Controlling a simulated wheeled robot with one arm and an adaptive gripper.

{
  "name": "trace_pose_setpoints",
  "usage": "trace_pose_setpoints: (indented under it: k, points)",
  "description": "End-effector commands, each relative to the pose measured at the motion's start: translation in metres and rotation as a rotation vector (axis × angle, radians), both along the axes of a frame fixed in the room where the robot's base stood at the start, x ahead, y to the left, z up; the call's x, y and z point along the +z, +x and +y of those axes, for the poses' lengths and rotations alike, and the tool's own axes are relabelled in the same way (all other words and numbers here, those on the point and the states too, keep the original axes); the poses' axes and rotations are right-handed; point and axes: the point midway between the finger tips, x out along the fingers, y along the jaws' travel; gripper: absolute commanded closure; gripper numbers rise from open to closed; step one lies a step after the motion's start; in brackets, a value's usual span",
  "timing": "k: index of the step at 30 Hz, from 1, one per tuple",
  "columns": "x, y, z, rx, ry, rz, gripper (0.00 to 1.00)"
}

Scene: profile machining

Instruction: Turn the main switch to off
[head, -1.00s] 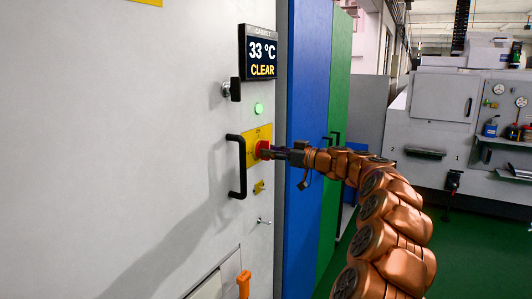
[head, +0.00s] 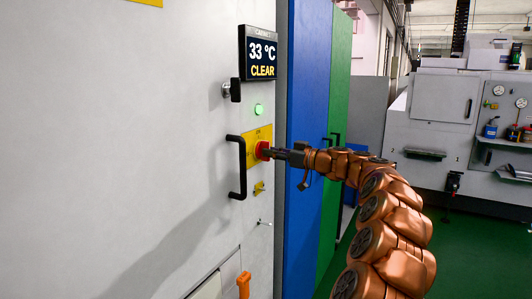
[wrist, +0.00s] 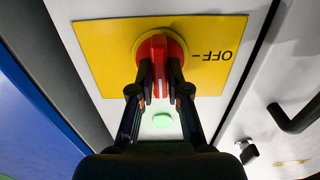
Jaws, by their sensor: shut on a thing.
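The main switch is a red rotary knob (wrist: 159,58) on a yellow plate (wrist: 108,52) on the grey cabinet front. In the wrist view, the "OFF" lettering is upside down, right of the knob. The knob's raised grip stands upright in that view, not toward "OFF". My gripper (wrist: 160,88) is shut on this grip, one finger on each side. In the head view, my gripper (head: 268,153) reaches the red knob (head: 262,149) from the right. The fingers hide part of the knob and plate.
A black door handle (head: 238,168) stands just left of the switch. A green lamp (head: 258,109) is lit above it, under a display (head: 262,53) reading 33 °C and CLEAR. A small yellow-backed fitting (head: 259,188) sits below. Blue cabinet doors (head: 307,100) are to the right.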

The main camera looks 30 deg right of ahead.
Motion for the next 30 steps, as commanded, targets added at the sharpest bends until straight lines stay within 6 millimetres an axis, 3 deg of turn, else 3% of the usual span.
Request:
trace_pose_setpoints:
  k: [30]
  points:
    - [-0.003,0.0006,-0.0006,-0.002,-0.128,-0.077,1.0]
